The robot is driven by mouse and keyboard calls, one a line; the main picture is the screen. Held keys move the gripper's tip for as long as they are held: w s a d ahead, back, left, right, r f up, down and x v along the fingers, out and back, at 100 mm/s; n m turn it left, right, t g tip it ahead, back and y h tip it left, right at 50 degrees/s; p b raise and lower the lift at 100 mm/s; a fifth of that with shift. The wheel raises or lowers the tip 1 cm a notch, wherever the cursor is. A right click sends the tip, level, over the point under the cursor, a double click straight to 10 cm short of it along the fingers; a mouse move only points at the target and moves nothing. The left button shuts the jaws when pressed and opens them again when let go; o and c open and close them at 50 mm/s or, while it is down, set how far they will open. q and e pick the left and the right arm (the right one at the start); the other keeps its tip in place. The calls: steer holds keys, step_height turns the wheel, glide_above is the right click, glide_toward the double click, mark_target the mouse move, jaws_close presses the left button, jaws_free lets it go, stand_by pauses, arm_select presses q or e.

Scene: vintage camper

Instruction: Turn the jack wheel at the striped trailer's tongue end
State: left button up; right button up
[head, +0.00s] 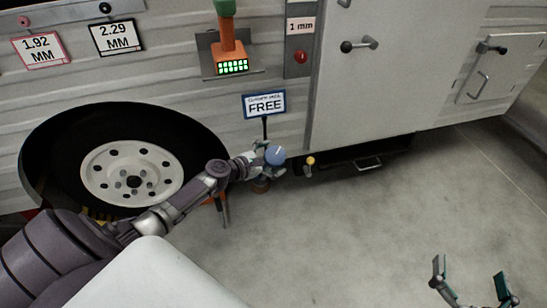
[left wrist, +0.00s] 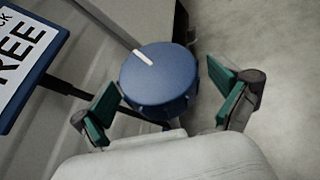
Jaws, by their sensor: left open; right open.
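A round blue knob (head: 275,155) with a white line on its top sits low beside the camper wall, below a blue-framed sign (head: 265,104) reading "JACK FREE", its first word too small to read surely. The knob fills the middle of the left wrist view (left wrist: 158,80). My left gripper (head: 264,154) is open, with one green-padded finger on each side of the knob in the left wrist view (left wrist: 165,88). A gap shows at the right finger; contact at the left finger is unclear. My right gripper (head: 474,284) is open and empty over the floor at lower right.
A wheel (head: 132,173) in its arch is left of the knob. An orange device (head: 230,55) with a green display is on the wall above. A small yellow-topped knob (head: 310,161) and a step (head: 360,165) are to the right. The concrete floor (head: 350,230) is clear.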

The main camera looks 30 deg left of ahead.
arm_select(q)
steer(key=v, duration=1.2)
stand_by(0.3)
